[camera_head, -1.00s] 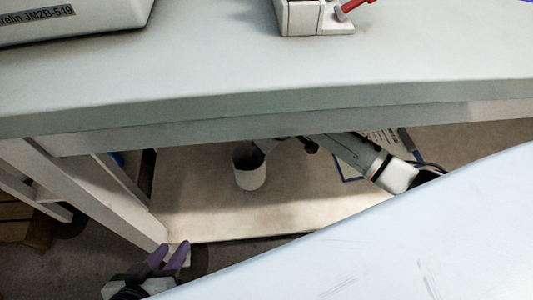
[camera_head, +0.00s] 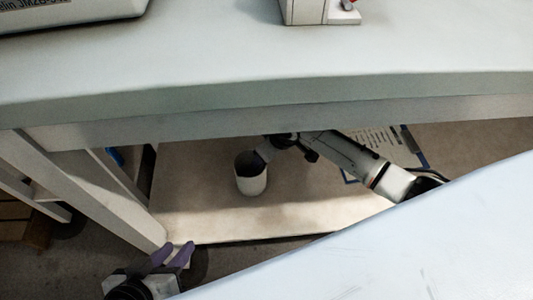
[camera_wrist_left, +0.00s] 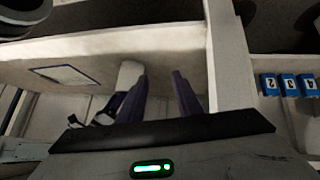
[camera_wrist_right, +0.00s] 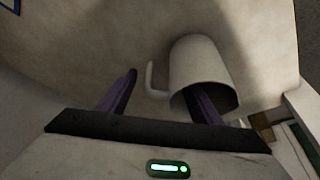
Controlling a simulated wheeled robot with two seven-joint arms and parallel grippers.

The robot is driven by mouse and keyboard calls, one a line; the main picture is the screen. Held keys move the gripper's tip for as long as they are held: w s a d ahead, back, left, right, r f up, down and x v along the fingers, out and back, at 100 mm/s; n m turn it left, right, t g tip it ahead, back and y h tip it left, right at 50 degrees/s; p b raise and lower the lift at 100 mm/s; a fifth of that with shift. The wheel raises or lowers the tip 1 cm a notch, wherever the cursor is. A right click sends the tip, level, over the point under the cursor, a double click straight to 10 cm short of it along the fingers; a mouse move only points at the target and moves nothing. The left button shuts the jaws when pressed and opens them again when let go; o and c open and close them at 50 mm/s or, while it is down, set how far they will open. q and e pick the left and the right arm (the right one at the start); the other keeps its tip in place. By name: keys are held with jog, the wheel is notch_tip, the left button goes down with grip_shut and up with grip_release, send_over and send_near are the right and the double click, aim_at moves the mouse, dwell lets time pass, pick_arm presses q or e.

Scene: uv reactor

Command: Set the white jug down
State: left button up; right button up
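The white jug (camera_head: 251,180) is upright at the lower shelf under the worktop, its dark mouth facing up. In the right wrist view the jug (camera_wrist_right: 203,60) shows its handle towards the left finger. My right gripper (camera_wrist_right: 165,88) is open around the handle side: one finger is at the jug's mouth, seemingly inside, the other outside beyond the handle with a gap. In the head view the worktop edge partly hides this gripper. My left gripper (camera_head: 172,254) is open and empty, low at the left, away from the jug. Its fingers (camera_wrist_left: 162,80) stand apart in the left wrist view.
The lower shelf (camera_head: 200,218) has bare room around the jug. A clipboard (camera_head: 385,146) lies to the right, behind my right arm. The worktop (camera_head: 250,65) overhangs the shelf, and a table leg (camera_head: 85,195) stands at the left. Blue numbered boxes (camera_wrist_left: 289,86) sit outside the leg.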

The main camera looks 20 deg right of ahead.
jog(key=p+v, duration=0.5)
jog(key=v, duration=0.6)
jog(key=s+a+f+t+y, duration=0.2)
jog(key=s+a+y, duration=0.1)
jog(key=s+a, duration=0.55)
pick_arm(q)
jog(key=a+r+t, duration=0.1)
jog(key=r, duration=0.1)
jog(key=s+a+r+n+t+y, duration=0.1)
jog(key=a, duration=0.1)
jog(key=shift+s+r+p, duration=0.15)
jog(key=shift+r+p, duration=0.15)
jog(key=shift+r, duration=0.1)
pick_arm(e)
jog(key=s+d+r+m+t, duration=0.1)
jog(key=s+r+t, duration=0.1)
jog(key=s, duration=0.3)
jog(key=s+d+r+m+t+h, duration=0.1)
jog(key=s+d+r+m, duration=0.1)
jog(key=s, duration=0.3)
jog(key=shift+s+t, duration=0.15)
jog(key=shift+t, duration=0.25)
jog(key=shift+a, duration=0.1)
